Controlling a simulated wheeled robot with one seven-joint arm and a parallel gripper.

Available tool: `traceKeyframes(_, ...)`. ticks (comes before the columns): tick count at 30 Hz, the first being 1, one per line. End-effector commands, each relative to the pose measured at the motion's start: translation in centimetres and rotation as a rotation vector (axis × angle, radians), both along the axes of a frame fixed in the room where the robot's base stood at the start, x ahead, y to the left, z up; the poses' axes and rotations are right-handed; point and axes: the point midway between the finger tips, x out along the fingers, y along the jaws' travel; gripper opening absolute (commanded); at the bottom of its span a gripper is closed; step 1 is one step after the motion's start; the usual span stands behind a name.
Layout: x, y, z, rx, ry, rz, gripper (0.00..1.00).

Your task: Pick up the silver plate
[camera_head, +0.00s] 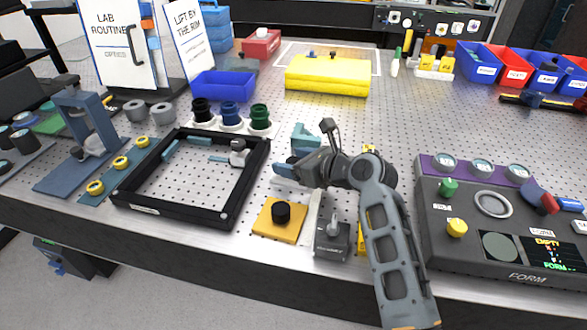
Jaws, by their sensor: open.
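I cannot clearly pick out the silver plate in the head view. A silvery ring (493,204) lies on the dark console (440,235) at the right, and a small grey-green disc (500,247) sits in front of it; I cannot tell whether either is the plate. My gripper (285,172) is over the middle of the table, just right of the black frame, pointing left. It is open, and I see nothing held in it. My wrist and forearm hide part of the table behind and beneath them.
A black square frame (122,196) lies left of my gripper. A yellow block with a black knob (281,214) and a small dark grey box (332,242) stand near the front edge. A blue stand (85,125) is at the left.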

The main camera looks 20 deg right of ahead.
Motion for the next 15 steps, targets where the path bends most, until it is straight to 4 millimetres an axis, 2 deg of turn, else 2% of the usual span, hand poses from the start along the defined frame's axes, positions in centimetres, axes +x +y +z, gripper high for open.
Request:
traceKeyframes(7,0.10,0.04,-0.09,0.000,0.000,0.000,0.68)
traceKeyframes(15,0.08,0.04,-0.07,0.000,0.000,0.000,0.42)
